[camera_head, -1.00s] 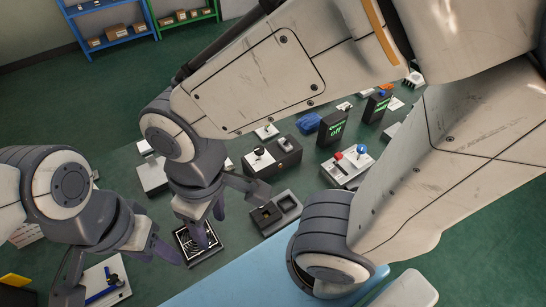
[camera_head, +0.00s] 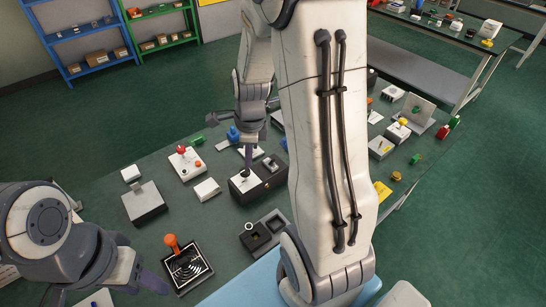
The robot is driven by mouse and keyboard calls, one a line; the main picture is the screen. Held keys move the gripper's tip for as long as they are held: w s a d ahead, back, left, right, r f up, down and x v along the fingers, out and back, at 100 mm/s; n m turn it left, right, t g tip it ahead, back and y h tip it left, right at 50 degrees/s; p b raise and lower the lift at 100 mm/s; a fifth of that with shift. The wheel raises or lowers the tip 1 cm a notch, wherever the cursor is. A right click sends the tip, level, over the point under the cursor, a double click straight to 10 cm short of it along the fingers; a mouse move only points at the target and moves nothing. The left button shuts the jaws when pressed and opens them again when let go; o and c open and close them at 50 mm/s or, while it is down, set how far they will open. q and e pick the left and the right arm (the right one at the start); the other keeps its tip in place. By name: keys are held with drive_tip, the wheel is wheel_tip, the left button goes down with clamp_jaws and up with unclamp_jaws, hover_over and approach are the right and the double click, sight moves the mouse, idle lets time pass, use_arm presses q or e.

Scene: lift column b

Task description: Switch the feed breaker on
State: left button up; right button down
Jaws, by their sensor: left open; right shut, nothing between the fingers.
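I cannot tell for sure which device is the feed breaker; no label is readable. A long black box (camera_head: 270,184) with a small dark knob or lever (camera_head: 245,174) on a pale plate stands mid-bench. My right gripper (camera_head: 248,157) points down just above that knob, shut and empty. Whether it touches the knob I cannot tell. My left gripper (camera_head: 106,288) is open at the lower left, left of a patterned black-and-white panel with an orange-topped stick (camera_head: 171,242). My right arm hides the middle of the bench.
A grey box (camera_head: 145,204) and a white box with red and orange knobs (camera_head: 186,162) stand left of the black box. A black two-well tray (camera_head: 256,238) lies in front. Several small devices are at the right. Shelves (camera_head: 85,45) stand behind.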

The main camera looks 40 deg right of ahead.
sight(272, 162)
drive_tip(key=s+d+f+m, duration=0.1)
drive_tip(key=d+f+m, duration=0.3)
drive_tip(key=d+m, duration=0.6)
drive_tip(key=shift+s+d+f+m, duration=0.15)
drive_tip(key=shift+s+d+m, duration=0.2)
drive_tip(key=shift+d, duration=0.65)
drive_tip(key=shift+w, duration=0.1)
drive_tip(key=w+f, duration=0.1)
drive_tip(key=f, duration=0.1)
drive_tip(key=w+f, duration=0.1)
drive_tip(key=f, duration=0.2)
drive_tip(key=w+f+p, duration=0.1)
drive_tip(key=w+f, duration=0.1)
drive_tip(key=f, duration=0.1)
drive_tip(key=shift+f, duration=0.15)
drive_tip(key=shift+w, duration=0.3)
